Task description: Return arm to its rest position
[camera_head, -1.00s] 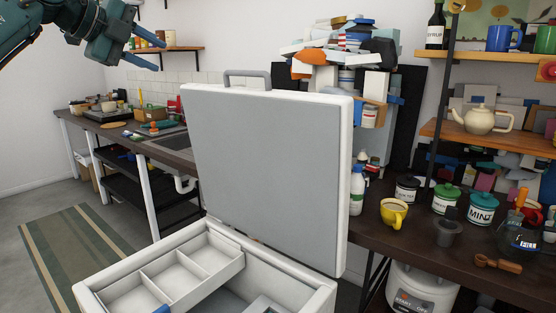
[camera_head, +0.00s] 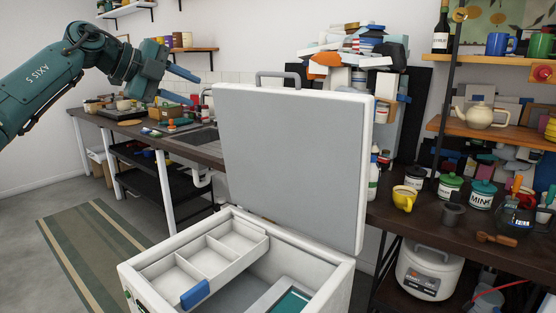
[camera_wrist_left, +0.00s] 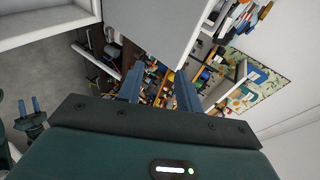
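My left gripper (camera_head: 195,91) is raised at the upper left in the head view, its teal arm coming in from the left. Its two blue fingers are apart with nothing between them. In the left wrist view the same fingers (camera_wrist_left: 159,70) stand open and empty in front of the distant shelves. My right gripper (camera_wrist_left: 29,101) shows small at the lower left of the left wrist view, its two blue fingers apart and empty. It is outside the head view.
A white cooler box (camera_head: 337,290) stands close in front, its grey-lined lid (camera_head: 290,160) raised. A blue item (camera_head: 195,294) sits at its inner tray. A dark counter (camera_head: 440,229) with jars is at right. Open floor (camera_head: 180,243) lies at left.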

